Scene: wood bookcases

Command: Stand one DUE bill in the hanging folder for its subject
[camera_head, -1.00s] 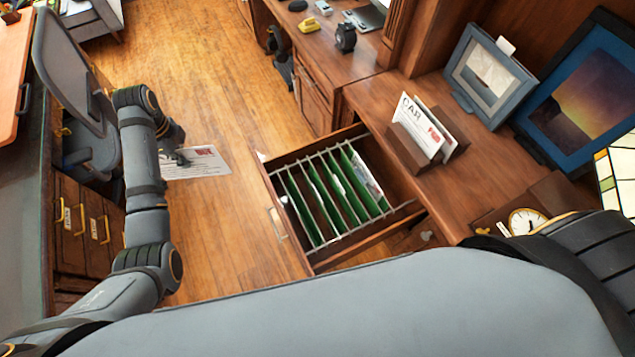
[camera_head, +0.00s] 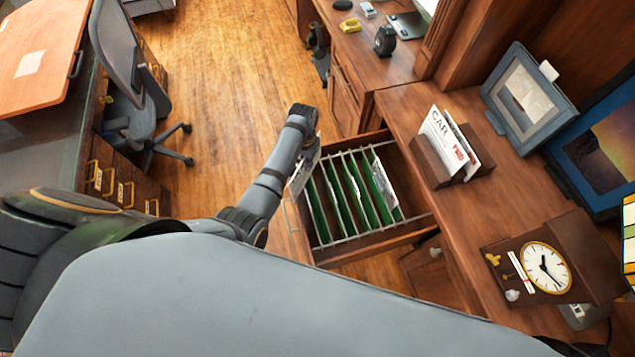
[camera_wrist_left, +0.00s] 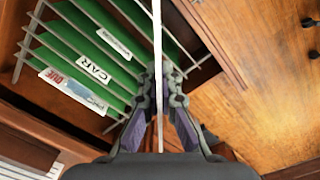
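My left gripper (camera_head: 308,150) is at the far left edge of the open drawer (camera_head: 370,243). In the left wrist view it (camera_wrist_left: 160,100) is shut on a white bill (camera_wrist_left: 158,45), seen edge-on and upright between the fingers. The bill's face also shows partly in the head view (camera_head: 301,176); its print is unreadable. Green hanging folders (camera_head: 345,193) hang on rails in the drawer. One has a label (camera_wrist_left: 94,68) reading CAR; another label (camera_wrist_left: 114,44) is too small to read. A paper marked DUE (camera_wrist_left: 72,92) stands among the folders. My right gripper is out of view.
A wooden letter rack (camera_head: 430,165) on the desk holds papers, the front one (camera_head: 443,143) reading CAR with a red stamp. A clock (camera_head: 545,268) and picture frames (camera_head: 525,98) stand nearby. An office chair (camera_head: 130,80) is at left; the floor between is clear.

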